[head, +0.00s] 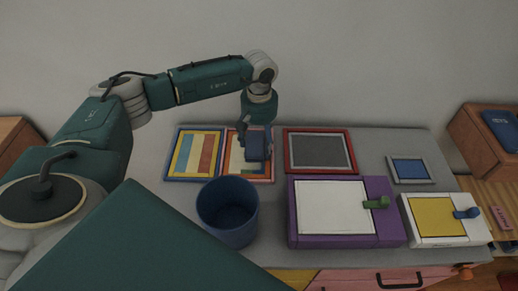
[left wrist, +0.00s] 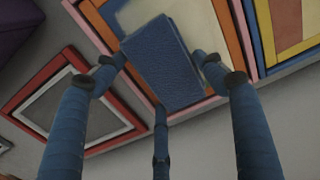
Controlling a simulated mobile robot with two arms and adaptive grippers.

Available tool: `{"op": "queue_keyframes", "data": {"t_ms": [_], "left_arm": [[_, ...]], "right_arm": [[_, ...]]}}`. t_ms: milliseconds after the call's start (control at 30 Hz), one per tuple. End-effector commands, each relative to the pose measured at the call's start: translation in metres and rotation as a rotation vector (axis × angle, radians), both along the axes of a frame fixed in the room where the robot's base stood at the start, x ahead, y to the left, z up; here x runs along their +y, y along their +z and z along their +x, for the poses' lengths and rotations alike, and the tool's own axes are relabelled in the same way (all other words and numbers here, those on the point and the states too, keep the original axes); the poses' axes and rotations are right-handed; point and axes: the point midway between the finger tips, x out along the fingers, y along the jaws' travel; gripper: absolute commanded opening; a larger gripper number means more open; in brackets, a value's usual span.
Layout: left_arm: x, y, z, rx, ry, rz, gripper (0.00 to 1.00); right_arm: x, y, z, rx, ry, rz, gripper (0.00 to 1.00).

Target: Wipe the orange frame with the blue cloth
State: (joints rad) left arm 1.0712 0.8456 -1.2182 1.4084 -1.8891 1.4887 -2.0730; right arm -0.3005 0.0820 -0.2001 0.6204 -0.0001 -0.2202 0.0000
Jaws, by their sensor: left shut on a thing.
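My left gripper (head: 254,138) is shut on the blue cloth (head: 257,149), a thick folded block, over the orange frame (head: 228,167). The cloth hides part of the frame's picture; I cannot tell for sure whether it touches the surface. In the left wrist view, the fingers of my left gripper (left wrist: 168,68) hold the cloth (left wrist: 163,60) at its sides. The frame (left wrist: 233,35) shows there behind it, with an orange border and a pink outer edge. My right gripper is not in view.
A striped frame (head: 195,157) lies left of the orange frame, and a red frame (head: 286,150) to its right. A dark blue bin (head: 230,235) stands in front. A purple box (head: 335,242), a white box (head: 470,238) and a small grey frame (head: 430,180) are further right.

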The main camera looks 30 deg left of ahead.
Motion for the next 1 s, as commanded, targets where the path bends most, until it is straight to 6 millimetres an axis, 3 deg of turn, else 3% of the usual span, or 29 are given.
{"op": "queue_keyframes", "data": {"t_ms": [233,800,1000], "left_arm": [[0.002,0.0,0.002,0.001,-0.001,0.002,0.48],[-0.019,0.002,-0.033,0.001,-0.001,0.0,0.48],[-0.018,-0.001,-0.029,-0.001,0.002,0.001,0.48]], "right_arm": [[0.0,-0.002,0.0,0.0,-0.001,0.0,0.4],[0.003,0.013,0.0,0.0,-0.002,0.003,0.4],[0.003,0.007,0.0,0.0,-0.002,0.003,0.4]]}}
